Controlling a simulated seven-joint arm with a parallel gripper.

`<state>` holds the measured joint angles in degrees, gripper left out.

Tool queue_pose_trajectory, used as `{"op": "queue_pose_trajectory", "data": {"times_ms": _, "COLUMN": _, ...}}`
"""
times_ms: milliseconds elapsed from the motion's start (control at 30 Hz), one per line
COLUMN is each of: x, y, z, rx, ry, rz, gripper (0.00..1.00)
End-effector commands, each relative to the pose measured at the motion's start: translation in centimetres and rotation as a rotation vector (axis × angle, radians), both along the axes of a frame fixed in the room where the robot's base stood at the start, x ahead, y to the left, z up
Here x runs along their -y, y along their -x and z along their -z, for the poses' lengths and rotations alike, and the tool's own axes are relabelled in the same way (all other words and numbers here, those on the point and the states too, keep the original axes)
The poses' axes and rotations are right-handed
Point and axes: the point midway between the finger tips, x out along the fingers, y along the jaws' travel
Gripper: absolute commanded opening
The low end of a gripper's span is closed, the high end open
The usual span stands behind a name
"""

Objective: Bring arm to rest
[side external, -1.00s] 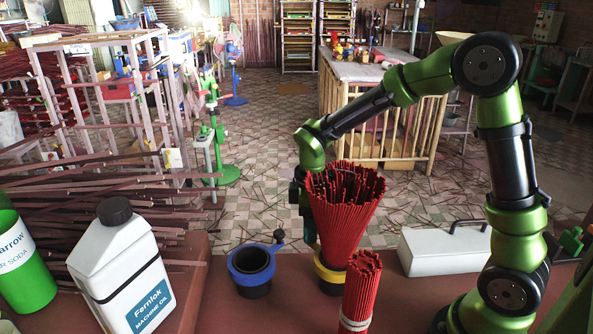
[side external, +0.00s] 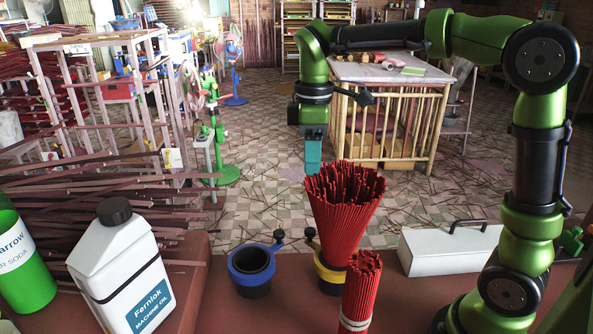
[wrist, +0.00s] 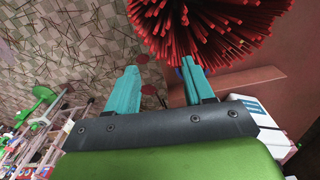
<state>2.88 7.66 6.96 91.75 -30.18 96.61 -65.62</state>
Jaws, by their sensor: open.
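My gripper (side external: 313,155) hangs pointing down in the side external view, above and behind the red incense bundle (side external: 343,205). In the wrist view my gripper (wrist: 158,82) shows two teal fingers spread apart with nothing between them. The flared bundle of red sticks stands in a black cup with a yellow ring (side external: 328,274); it also shows at the top of the wrist view (wrist: 205,28). My gripper is apart from the bundle.
An empty black cup with a blue ring (side external: 252,268) stands left of the bundle. A tied red bundle (side external: 361,290) stands in front. A white oil jug (side external: 122,268) and green bottle (side external: 22,262) are at left. A white box with a handle (side external: 445,249) lies at right.

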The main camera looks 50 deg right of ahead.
Motion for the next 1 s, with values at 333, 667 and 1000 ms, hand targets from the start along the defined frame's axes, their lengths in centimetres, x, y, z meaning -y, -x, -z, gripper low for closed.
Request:
{"op": "queue_pose_trajectory", "data": {"times_ms": 333, "x": 0.0, "y": 0.1, "z": 7.4, "rx": -0.007, "ry": 0.002, "rz": 0.0, "gripper": 0.52}}
{"op": "queue_pose_trajectory", "data": {"times_ms": 667, "x": 0.0, "y": 0.1, "z": 14.0, "rx": -0.007, "ry": 0.001, "rz": 0.0, "gripper": 0.52}}
{"op": "queue_pose_trajectory", "data": {"times_ms": 1000, "x": 1.1, "y": 0.1, "z": 17.1, "rx": 0.0, "ry": 0.001, "rz": 0.126, "gripper": 0.52}}
